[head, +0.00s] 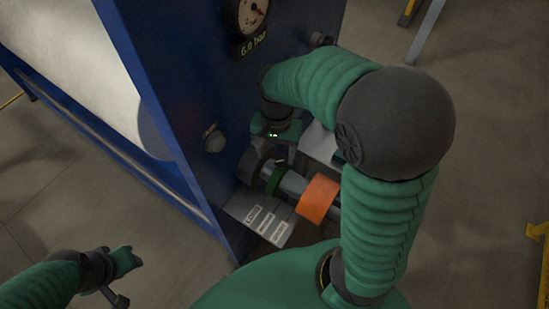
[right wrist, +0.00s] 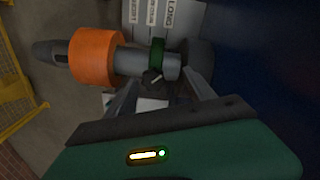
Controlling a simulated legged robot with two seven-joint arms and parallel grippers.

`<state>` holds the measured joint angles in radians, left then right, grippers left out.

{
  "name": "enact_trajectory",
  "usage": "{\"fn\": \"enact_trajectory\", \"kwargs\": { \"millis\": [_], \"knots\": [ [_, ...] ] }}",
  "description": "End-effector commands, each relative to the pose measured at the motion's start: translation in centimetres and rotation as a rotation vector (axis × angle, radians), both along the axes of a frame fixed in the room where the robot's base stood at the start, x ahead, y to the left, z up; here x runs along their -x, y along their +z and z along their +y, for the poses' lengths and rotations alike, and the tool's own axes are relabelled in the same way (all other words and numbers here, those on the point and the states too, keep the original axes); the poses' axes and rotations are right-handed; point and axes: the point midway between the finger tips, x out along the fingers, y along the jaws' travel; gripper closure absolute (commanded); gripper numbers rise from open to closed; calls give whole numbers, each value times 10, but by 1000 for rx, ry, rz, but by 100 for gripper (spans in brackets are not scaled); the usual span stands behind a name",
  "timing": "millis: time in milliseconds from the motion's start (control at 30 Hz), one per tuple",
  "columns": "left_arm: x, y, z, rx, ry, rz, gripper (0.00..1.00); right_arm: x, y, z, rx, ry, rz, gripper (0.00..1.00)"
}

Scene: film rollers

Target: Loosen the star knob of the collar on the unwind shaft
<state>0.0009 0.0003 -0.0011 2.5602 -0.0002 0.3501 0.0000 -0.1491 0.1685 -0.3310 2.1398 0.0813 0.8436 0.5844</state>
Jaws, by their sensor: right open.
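The unwind shaft (head: 292,184) is a grey bar sticking out from the blue machine side. A green collar (head: 275,180) sits around it near the machine; it also shows in the right wrist view (right wrist: 158,54). The collar's dark star knob (right wrist: 153,78) points toward my right gripper. My right gripper (right wrist: 160,92) is open, its two fingers spread on either side of the knob and apart from it. In the head view my right gripper (head: 284,156) hangs just above the collar. My left gripper (head: 120,285) is at the lower left, far from the shaft; its jaw state is unclear.
An orange sleeve (head: 318,198) is around the shaft's outer part. A labelled grey plate (head: 262,220) lies below the shaft. The blue machine panel (head: 205,90) carries a gauge (head: 252,15) and a grey knob (head: 214,138). A large white roll (head: 75,60) is at upper left.

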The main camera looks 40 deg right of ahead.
Motion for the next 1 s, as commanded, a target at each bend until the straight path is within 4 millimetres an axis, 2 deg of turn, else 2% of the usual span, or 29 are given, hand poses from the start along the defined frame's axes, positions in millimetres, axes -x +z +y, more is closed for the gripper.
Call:
{"fn": "enact_trajectory", "kwargs": {
  "millis": [100, 200, 500, 1000],
  "knots": [
    [0, 0, -1, 1, -2, -1, 64, 1, -24, -6, -2, -5, 3, 37],
    [0, 0, -1, 1, -2, -1, 64, 2, -33, -4, -1, -4, 1, 37],
    [0, 0, -1, 1, -2, 0, 64, 1, -36, 9, 9, 0, -2, 37],
    [0, 0, -1, 1, -2, -1, 64, -2, -36, 0, 3, -2, -7, 100]
  ]
}}
